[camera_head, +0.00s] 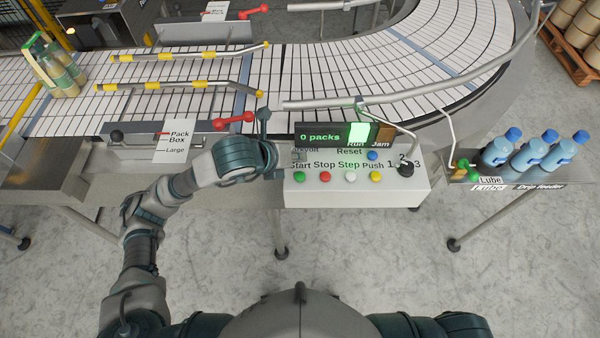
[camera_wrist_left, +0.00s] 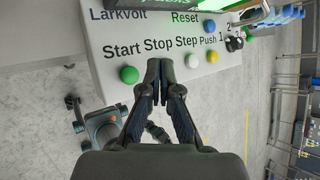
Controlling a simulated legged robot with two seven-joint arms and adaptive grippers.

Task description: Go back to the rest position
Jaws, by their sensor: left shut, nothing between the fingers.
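My left gripper (camera_head: 284,160) is at the left end of the white control box (camera_head: 330,194). In the left wrist view its fingers (camera_wrist_left: 160,66) are shut with nothing between them, in front of the box's face. The green button (camera_head: 299,176) shows left of the fingers in the wrist view (camera_wrist_left: 129,74). The red button (camera_head: 325,176) is hidden there behind the fingers. The white button (camera_head: 350,177), yellow button (camera_head: 376,177) and blue button (camera_head: 372,155) are in plain view. I cannot tell whether the fingers touch the box. My right gripper is out of view.
The display (camera_head: 335,136) reads 0 packs, with Run lit green. The conveyor (camera_head: 200,95) runs behind the box, with yellow-banded rails. A Pack Box card (camera_head: 174,141) stands near my left forearm. Blue bottles (camera_head: 527,154) stand on a shelf at right. Open floor lies in front.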

